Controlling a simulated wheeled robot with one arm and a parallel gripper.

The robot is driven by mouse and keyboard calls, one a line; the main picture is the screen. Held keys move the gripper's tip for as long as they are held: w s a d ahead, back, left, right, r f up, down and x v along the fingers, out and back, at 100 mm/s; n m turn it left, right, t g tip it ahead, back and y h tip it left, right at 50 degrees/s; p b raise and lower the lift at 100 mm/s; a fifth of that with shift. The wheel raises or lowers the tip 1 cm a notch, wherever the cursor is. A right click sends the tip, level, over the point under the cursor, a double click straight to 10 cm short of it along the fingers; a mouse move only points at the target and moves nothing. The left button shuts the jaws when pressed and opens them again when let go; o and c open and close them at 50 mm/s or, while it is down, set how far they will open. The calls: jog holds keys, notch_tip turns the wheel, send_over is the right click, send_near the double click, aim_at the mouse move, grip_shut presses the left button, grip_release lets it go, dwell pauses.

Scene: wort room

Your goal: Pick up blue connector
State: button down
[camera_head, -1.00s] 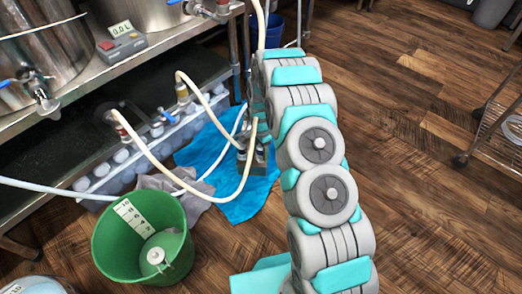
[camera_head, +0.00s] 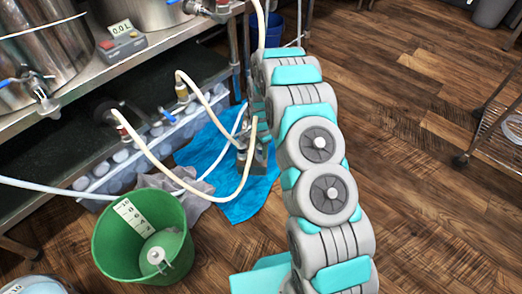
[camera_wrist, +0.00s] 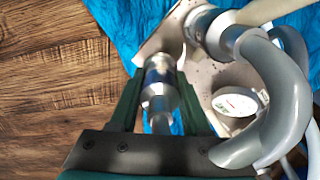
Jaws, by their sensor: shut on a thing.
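In the wrist view, my gripper (camera_wrist: 161,84) has its two dark green fingers on either side of a shiny silver cylindrical fitting with a pale blue end, the blue connector (camera_wrist: 163,121). It is shut on this piece. The fitting's far end meets a grey metal body (camera_wrist: 180,30), and I cannot tell whether they are joined. In the head view, the pump-like metal unit (camera_head: 245,155) stands on a blue cloth (camera_head: 228,188) with a pale hose (camera_head: 252,170) over it. My gripper and the connector cannot be made out there.
A green bucket (camera_head: 108,245) stands at the lower left, near a grey rag (camera_head: 198,187). A steel rack (camera_head: 160,45) with tanks and a tray of bottles (camera_head: 100,180) lines the left. Pale hoses loop across the front.

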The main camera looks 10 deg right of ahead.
jog(key=shift+r, duration=0.55)
jog(key=shift+s+a+r, duration=0.1)
jog(key=shift+s+r, duration=0.1)
jog(key=shift+r, duration=1.05)
jog(key=s+a, duration=0.3)
jog(key=s, duration=0.4)
jog(key=s+a+r, duration=0.1)
jog(key=s+a, duration=0.1)
jog(key=s, duration=0.5)
jog(key=shift+s+a+r+p, duration=0.15)
jog(key=shift+s+a+p, duration=0.05)
jog(key=shift+a+p, duration=0.2)
jog(key=shift+r, duration=0.1)
notch_tip(320, 180, up, 4)
jog(key=shift+r+p, duration=0.2)
jog(key=shift+p, duration=0.4)
